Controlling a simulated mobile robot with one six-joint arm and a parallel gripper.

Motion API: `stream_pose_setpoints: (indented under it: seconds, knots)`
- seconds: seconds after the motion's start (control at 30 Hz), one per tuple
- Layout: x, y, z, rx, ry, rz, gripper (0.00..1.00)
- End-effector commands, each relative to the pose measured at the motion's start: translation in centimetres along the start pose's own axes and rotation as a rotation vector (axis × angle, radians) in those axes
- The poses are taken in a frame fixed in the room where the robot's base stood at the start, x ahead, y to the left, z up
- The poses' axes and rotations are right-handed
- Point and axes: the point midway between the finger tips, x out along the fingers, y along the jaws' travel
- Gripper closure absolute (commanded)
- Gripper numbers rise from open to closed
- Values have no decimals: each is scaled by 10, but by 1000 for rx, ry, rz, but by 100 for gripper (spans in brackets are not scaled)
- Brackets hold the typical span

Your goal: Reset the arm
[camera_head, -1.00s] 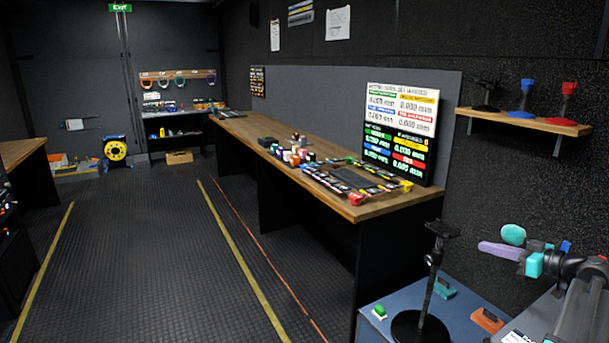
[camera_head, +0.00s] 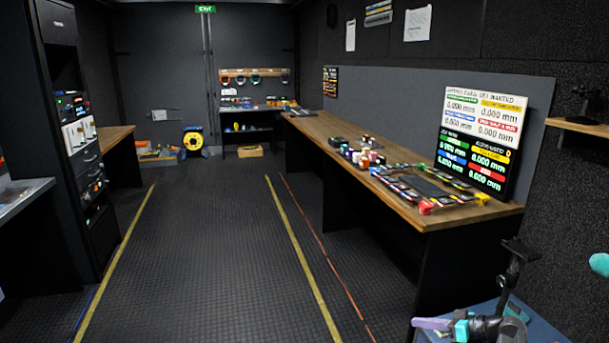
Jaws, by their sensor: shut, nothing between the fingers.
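My arm shows at the lower right edge of the picture, low and cut off by the bottom of the frame. My gripper (camera_head: 437,325) is at its left end, with purple and teal parts and a dark grey wrist behind them. It points left and is shut and empty. It shows in front of the blue-grey surface of a low table (camera_head: 545,330), near its left edge. I cannot tell its height above that surface.
A black stand (camera_head: 515,262) rises close to my gripper. A long wooden bench (camera_head: 400,207) with small items and a display board (camera_head: 480,143) runs along the right wall. An equipment rack (camera_head: 78,135) stands left. The floor (camera_head: 215,260) between is clear.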

Motion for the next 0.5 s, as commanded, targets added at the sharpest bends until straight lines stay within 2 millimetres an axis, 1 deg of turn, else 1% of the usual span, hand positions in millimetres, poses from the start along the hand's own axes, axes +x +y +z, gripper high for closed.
stream_pose_setpoints:
  seconds: [0.03, 0.1, 0.17, 0.2, 0.27, 0.3, 0.37, 0.4, 0.47, 0.5]
  knots:
    - [22, -13, 14, 14, -31, -27, 100]
    - [47, -28, 34, 35, -75, -57, 100]
    - [67, -42, 51, 53, -115, -83, 100]
    - [80, -51, 63, 67, -142, -98, 100]
    - [98, -66, 82, 86, -186, -121, 100]
    - [110, -76, 95, 100, -217, -136, 100]
    - [126, -92, 114, 120, -264, -156, 100]
    - [136, -103, 128, 135, -296, -168, 100]
    - [150, -120, 149, 156, -347, -186, 100]
    - [158, -131, 163, 170, -384, -196, 100]
